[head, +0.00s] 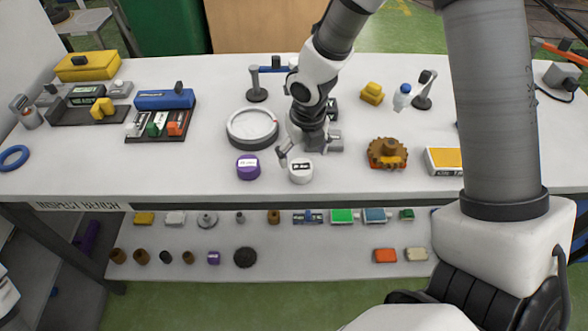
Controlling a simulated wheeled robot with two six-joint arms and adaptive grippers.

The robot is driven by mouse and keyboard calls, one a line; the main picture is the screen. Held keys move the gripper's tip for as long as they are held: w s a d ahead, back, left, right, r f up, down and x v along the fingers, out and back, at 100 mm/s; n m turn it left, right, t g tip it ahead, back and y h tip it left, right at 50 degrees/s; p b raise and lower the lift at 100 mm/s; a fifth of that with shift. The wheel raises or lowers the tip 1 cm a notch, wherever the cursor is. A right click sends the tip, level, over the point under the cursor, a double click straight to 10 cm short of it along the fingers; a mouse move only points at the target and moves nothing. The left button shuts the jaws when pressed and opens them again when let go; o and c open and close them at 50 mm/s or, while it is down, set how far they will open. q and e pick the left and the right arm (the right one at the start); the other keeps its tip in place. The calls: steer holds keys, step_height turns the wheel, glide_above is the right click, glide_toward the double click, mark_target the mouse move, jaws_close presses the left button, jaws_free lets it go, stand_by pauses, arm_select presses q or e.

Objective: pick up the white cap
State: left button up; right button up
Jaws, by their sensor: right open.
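The white cap (300,171) is a short round piece near the front edge of the white bench top, right of a purple cap (248,167). My right gripper (303,154) points down just behind and above the white cap, with its fingers spread. One finger shows at the cap's upper left; the other is harder to make out. Whether a finger touches the cap cannot be told. My left gripper is not in view.
A round white turntable dish (252,128) stands behind the purple cap. A brown gear (388,152) and a yellow-topped box (443,160) lie to the right. Trays of parts (160,125) are at left. A lower shelf (310,245) holds several small items.

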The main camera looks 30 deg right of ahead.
mark_target(301, 166)
steer(key=shift+s+f+b, duration=0.15)
steer(key=shift+s+f, duration=0.1)
steer(key=shift+f, duration=0.25)
steer(key=shift+s+f+b, duration=0.15)
steer(key=shift+s+f, duration=0.05)
steer(key=shift+f, duration=0.25)
steer(key=f, duration=0.1)
steer(key=w+f+b, duration=0.1)
steer(key=shift+a+f, duration=0.2)
steer(key=shift+f, duration=0.1)
steer(key=shift+w+f, duration=0.2)
steer(key=shift+w, duration=0.05)
steer(key=shift+s+r, duration=0.15)
steer(key=shift+c, duration=0.7)
steer(key=shift+s+d+r, duration=0.1)
steer(key=shift+s, duration=0.1)
steer(key=c, duration=0.8)
steer(key=shift+w, duration=0.1)
